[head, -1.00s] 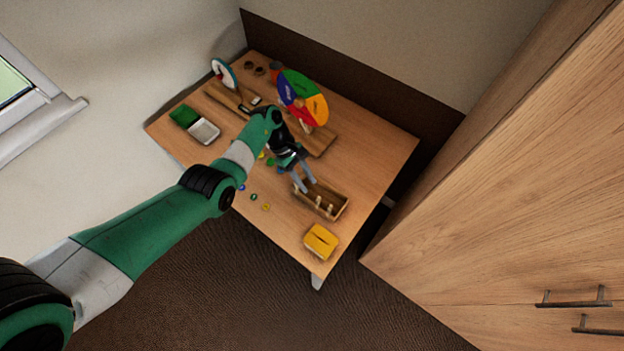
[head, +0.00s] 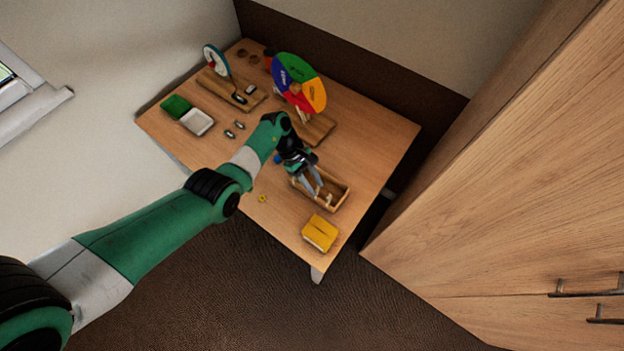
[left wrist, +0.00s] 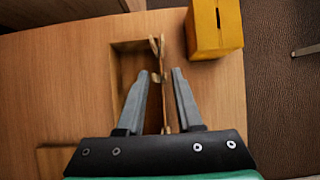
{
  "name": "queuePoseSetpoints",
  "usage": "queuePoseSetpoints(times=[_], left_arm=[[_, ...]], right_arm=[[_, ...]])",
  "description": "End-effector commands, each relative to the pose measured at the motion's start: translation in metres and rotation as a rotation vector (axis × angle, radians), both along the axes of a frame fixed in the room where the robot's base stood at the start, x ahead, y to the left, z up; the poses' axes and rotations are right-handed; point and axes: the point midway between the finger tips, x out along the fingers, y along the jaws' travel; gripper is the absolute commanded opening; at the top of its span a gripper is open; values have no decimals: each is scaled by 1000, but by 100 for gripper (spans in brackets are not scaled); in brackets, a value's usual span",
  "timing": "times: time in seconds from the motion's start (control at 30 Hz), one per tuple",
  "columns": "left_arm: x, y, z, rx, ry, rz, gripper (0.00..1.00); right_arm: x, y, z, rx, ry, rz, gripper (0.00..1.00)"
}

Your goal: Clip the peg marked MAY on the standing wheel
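The standing wheel (head: 299,83), with blue, green, red and yellow sectors, stands on a wooden base at the back of the table. A small light peg-like piece (head: 304,116) shows near its lower edge. The wooden tray (head: 335,200) holds light wooden pegs (left wrist: 157,46); no MAY marking can be read. My left gripper (head: 320,193) points down at the tray. In the left wrist view its fingers (left wrist: 160,72) are apart, with the tray's wall and a peg showing between them; I see no grip on anything. My right gripper is not in view.
A yellow box with a slot (head: 320,233) stands close beside the tray, near the table edge. A green and white case (head: 188,115), a small white dial on a stand (head: 215,60) and a yellow piece (head: 262,198) are on the table. A cupboard (head: 520,190) is at the right.

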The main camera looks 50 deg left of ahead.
Motion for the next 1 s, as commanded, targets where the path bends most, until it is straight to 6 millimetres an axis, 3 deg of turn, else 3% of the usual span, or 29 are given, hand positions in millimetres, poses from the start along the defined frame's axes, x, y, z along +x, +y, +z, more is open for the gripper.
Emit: queuePoseSetpoints(times=[0.1, 0.3, 0.6, 1.0], left_arm=[[0, 0, 0, 0, 0, 0, 31], [0, 0, 1, 0, 0, 0, 0], [0, 0, 2, 0, -1, 1, 0], [0, 0, 26, 0, 0, 0, 0]], right_arm=[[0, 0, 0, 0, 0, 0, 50], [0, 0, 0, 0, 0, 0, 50], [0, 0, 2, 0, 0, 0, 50], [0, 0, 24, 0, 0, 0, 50]])
